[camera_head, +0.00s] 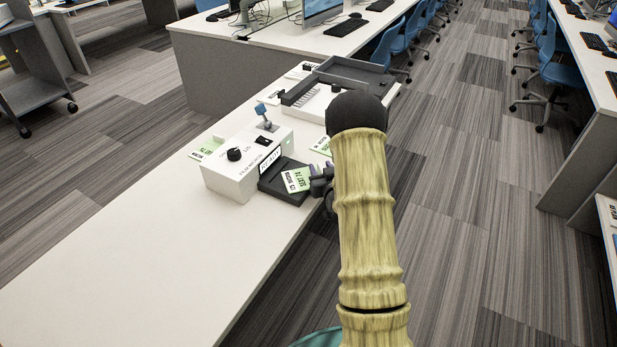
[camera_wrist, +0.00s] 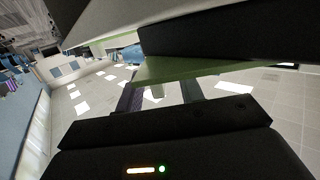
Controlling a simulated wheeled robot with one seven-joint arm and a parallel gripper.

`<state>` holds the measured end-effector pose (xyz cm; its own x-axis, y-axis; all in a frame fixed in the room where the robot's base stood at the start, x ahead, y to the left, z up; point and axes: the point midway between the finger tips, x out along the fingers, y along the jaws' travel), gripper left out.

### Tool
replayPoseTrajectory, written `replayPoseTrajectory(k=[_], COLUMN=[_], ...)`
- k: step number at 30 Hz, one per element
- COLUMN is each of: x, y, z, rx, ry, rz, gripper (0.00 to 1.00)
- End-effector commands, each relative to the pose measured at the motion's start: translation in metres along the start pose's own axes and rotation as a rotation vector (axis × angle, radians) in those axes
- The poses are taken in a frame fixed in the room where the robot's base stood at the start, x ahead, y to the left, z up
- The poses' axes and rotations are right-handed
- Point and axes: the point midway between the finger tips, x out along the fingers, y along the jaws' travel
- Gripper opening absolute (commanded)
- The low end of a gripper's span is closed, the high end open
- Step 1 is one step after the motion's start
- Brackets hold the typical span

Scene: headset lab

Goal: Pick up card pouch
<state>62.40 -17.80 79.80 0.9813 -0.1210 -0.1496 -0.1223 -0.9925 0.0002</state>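A green-and-white card pouch (camera_head: 297,180), printed with a seat label, lies on the black tray (camera_head: 270,188) at the front of a white device (camera_head: 240,165). Its right end juts toward my gripper (camera_head: 323,178), which is at the table's edge, partly hidden by my arm. In the wrist view, the two fingers of my gripper (camera_wrist: 160,95) stand apart with a gap between them. A pale green surface (camera_wrist: 175,70), likely the card pouch, crosses right at the fingertips under a dark slab. Whether the fingers touch it is unclear.
A grey tray (camera_head: 352,76) stands farther back. The near table (camera_head: 130,250) is bare.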

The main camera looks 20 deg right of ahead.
Motion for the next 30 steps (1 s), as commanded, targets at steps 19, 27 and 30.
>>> replayPoseTrajectory(k=[19,27,30], x=[0.000,-0.003,-0.005], y=[0.000,0.000,0.000], z=[0.000,-0.017,-0.034], rx=[0.000,0.000,-0.001], ry=[0.000,0.003,0.004], rz=[0.000,0.000,0.000], gripper=[0.00,0.00,0.00])
